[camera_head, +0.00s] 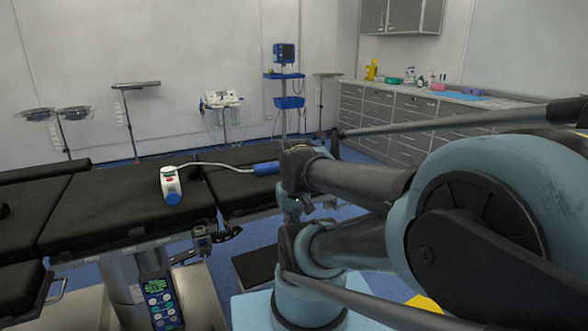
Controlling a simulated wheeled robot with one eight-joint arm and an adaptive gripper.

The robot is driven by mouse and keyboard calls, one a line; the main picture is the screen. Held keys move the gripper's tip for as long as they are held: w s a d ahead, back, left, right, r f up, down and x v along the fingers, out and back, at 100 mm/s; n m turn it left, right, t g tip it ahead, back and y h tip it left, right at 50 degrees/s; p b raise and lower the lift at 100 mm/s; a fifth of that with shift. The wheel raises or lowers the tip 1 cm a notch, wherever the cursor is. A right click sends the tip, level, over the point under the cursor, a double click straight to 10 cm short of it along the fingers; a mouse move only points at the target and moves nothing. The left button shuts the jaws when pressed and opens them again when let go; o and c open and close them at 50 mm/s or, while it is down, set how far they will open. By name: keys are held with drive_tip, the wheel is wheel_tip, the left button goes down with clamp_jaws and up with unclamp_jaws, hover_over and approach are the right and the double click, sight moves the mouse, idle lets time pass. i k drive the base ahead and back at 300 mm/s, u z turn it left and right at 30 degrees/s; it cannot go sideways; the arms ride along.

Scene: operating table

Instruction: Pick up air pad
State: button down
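A blue roll-shaped piece (266,168), which looks like the air pad, lies near the right end of the black operating table (105,217). A thin pale tube (215,164) joins it to a white hand-held device (170,186) with a blue end, lying further left on the table. My arm comes in from the right, and its folded links stand close beside the blue piece. What seems to be my gripper (293,203) is small and dark among these links, below and right of the blue piece. Its fingers cannot be made out.
A control pendant (160,301) hangs at the table's front side. Clamps (203,240) stick out from its edge. A monitor stand (285,88) and small trays on stands are along the back wall. Grey cabinets (395,122) line the right. Much of the black tabletop is bare.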

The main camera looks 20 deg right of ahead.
sight(272, 167)
drive_tip(key=k, duration=0.45)
drive_tip(key=z, duration=0.1)
drive_tip(key=i, duration=0.45)
drive_tip(key=z, duration=0.4)
drive_tip(key=k, duration=1.1)
drive_tip(key=z, duration=0.95)
drive_tip(key=i, duration=1.1)
drive_tip(key=u, duration=0.6)
drive_tip(key=i, duration=0.4)
drive_tip(key=u, duration=0.2)
